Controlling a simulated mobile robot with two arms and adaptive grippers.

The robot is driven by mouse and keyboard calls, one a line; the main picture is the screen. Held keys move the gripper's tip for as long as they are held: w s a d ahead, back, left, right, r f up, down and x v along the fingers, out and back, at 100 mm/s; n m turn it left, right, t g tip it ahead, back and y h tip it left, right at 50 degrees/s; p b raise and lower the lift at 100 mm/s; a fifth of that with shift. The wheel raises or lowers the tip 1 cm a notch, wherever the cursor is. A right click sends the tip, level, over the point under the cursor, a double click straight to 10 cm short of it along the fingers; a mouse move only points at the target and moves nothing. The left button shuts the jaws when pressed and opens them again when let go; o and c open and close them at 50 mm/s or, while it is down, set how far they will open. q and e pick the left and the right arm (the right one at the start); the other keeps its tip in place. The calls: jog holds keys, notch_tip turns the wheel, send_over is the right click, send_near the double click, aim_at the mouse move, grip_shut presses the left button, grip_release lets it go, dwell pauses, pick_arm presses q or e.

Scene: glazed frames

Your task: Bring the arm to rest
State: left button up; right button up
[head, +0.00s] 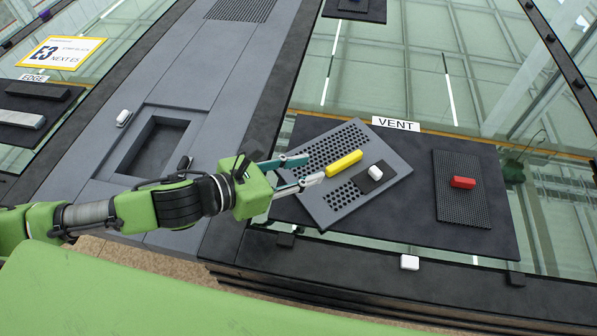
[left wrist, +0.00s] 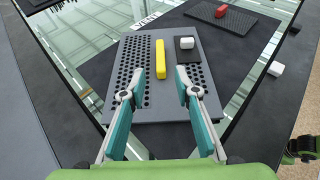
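My left gripper (head: 314,168) reaches in from the left over the near-left part of a grey perforated panel (head: 330,213). Its two teal fingers are apart with nothing between the tips, so it is open and empty. In the left wrist view the open fingers (left wrist: 159,88) point toward a yellow bar (left wrist: 160,59). The bar (head: 344,163) lies on the panel just beyond the fingertips, apart from them. A white block (head: 375,172) sits on a small dark pad on the same panel. My right gripper is not seen.
The panel lies skewed on a dark plate beside a VENT sign (head: 396,124). A red block (head: 463,182) rests on a dark mesh pad (head: 462,212) to the right. A recessed tray (head: 152,147) is at left. Glass panes and dark frame bars surround these.

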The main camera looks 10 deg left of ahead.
pick_arm(q)
jog(key=shift+s+a+r, duration=0.3)
jog(key=shift+s+a, duration=0.15)
dwell(0.3)
